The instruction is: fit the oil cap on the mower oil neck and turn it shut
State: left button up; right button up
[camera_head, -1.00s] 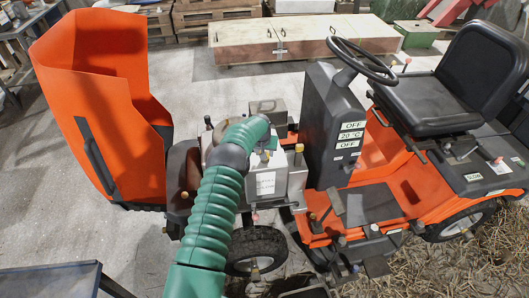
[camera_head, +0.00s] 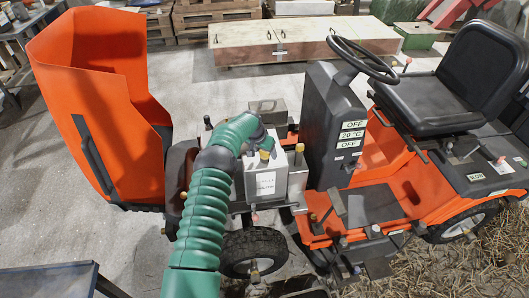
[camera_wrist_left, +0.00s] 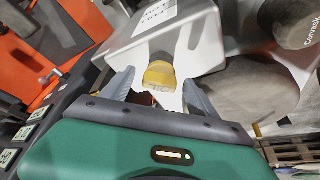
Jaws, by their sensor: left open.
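A yellow cap marked OIL (camera_wrist_left: 158,75) shows in the left wrist view between the two fingers of my left gripper (camera_wrist_left: 158,88). My left gripper is open, with a finger on either side of the cap and gaps between. My right gripper is not in view.
The orange hood (camera_head: 100,110) stands open at the left. The black dash column (camera_head: 335,130) and steering wheel (camera_head: 362,60) stand to the right of the engine. A second yellow knob (camera_head: 299,148) rises at the engine box's right. Straw (camera_head: 450,265) lies at the lower right.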

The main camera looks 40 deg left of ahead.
pick_arm(q)
jog(key=shift+o, duration=1.4)
jog(key=shift+r+p, duration=1.8)
jog(key=shift+r, duration=1.25)
